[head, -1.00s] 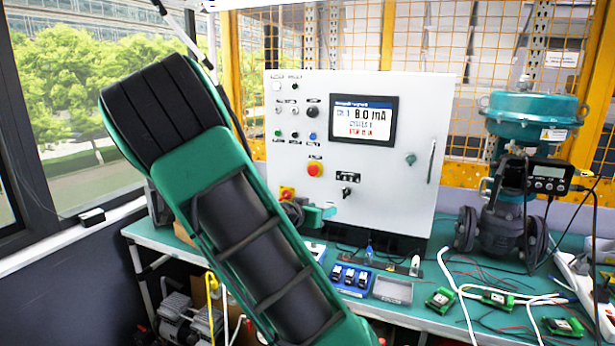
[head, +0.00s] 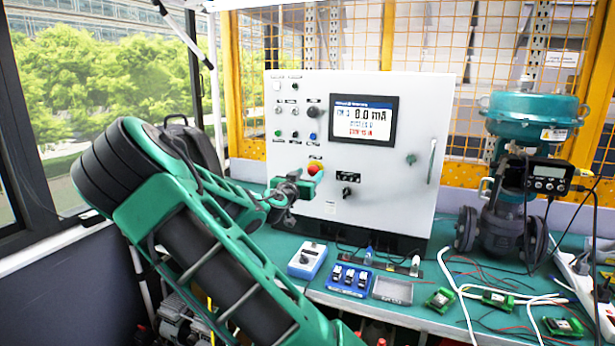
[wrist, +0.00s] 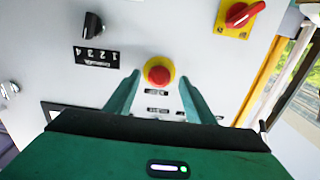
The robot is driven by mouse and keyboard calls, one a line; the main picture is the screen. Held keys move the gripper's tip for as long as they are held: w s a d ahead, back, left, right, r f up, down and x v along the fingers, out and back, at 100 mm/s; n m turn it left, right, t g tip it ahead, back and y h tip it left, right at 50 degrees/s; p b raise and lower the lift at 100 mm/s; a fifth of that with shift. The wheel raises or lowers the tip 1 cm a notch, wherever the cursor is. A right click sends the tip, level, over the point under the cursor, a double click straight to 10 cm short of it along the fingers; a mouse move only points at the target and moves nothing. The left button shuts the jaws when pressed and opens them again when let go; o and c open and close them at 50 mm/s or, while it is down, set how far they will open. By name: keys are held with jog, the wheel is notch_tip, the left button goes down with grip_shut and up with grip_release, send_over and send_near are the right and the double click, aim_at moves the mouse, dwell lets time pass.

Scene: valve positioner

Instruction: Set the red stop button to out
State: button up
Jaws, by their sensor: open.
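The red stop button (wrist: 158,74) sits on a yellow ring on the face of the white control panel (head: 400,190). In the wrist view it lies between and just beyond the two teal fingers of my gripper (wrist: 157,88), which are spread apart with nothing held. In the head view my gripper (head: 312,184) is up at the panel, in front of the lower part of the red stop button (head: 315,166), hiding some of it. Whether the fingers touch the button, and whether it is in or out, I cannot tell.
A black selector knob (wrist: 93,25) and a red rotary switch on a yellow plate (wrist: 241,14) flank the button in the wrist view. The panel screen (head: 362,120) reads 8.0 mA. A blue box (head: 307,260) and grey tray (head: 393,290) lie on the bench below.

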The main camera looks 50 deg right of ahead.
jog(key=shift+x, duration=1.05)
grip_shut()
jog(key=shift+a, duration=0.55)
grip_release()
jog(key=shift+s, duration=0.1)
jog(key=v, duration=1)
jog(key=shift+s+a, duration=0.15)
jog(key=shift+a, duration=0.25)
